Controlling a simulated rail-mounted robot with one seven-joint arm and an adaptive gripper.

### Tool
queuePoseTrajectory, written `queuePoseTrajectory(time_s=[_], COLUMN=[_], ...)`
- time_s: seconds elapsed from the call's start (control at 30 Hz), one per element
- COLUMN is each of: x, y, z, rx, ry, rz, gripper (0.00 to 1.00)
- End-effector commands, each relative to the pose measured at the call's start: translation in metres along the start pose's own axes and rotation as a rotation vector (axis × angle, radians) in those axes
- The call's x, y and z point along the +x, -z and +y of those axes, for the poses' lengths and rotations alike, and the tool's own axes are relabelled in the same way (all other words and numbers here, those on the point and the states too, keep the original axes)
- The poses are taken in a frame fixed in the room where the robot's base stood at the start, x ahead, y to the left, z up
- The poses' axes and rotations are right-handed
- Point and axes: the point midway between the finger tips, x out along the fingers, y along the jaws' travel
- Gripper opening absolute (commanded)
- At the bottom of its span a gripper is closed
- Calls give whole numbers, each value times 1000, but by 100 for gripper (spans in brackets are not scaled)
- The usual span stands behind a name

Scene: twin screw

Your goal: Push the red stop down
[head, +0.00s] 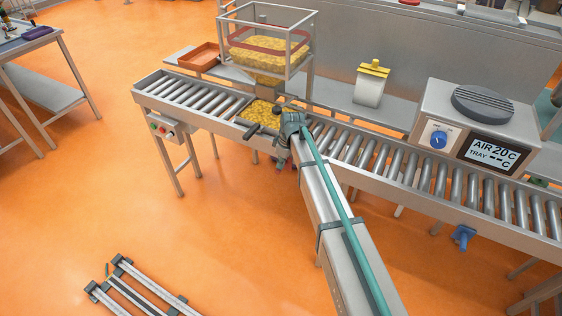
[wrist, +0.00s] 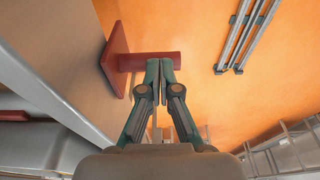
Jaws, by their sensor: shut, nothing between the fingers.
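The red stop (wrist: 132,62) shows in the wrist view as a red plate with a round bar pointing right, on the grey side of the conveyor. My gripper (wrist: 160,62) is shut and empty, with its fingertips at the bar near its free end. The tips overlap the bar in the picture; I cannot tell whether they touch it. In the head view my wrist and arm cover most of this spot at the conveyor's front edge, and the stop is not clear there.
The roller conveyor (head: 440,180) runs across the head view. A tray of yellow pieces (head: 273,117) sits on it under a framed hopper (head: 262,50). A box with buttons (head: 163,128), a blue handle (head: 463,236) and a display unit (head: 490,110) are along it. The orange floor in front is mostly free.

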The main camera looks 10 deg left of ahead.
Motion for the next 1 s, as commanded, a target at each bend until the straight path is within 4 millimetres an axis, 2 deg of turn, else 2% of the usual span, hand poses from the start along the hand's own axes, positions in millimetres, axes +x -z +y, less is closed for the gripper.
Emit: queuePoseTrajectory(time_s=[0.03,0.1,0.53,0.67,1.0], x=[14,21,19,7,-49], y=[-3,-4,-5,-4,-3], z=[0,0,-1,-1,1], rx=[0,0,0,0,1], ry=[1,1,3,1,-5], rz=[-1,-1,-3,-2,5], gripper=[0,0,0,0,0])
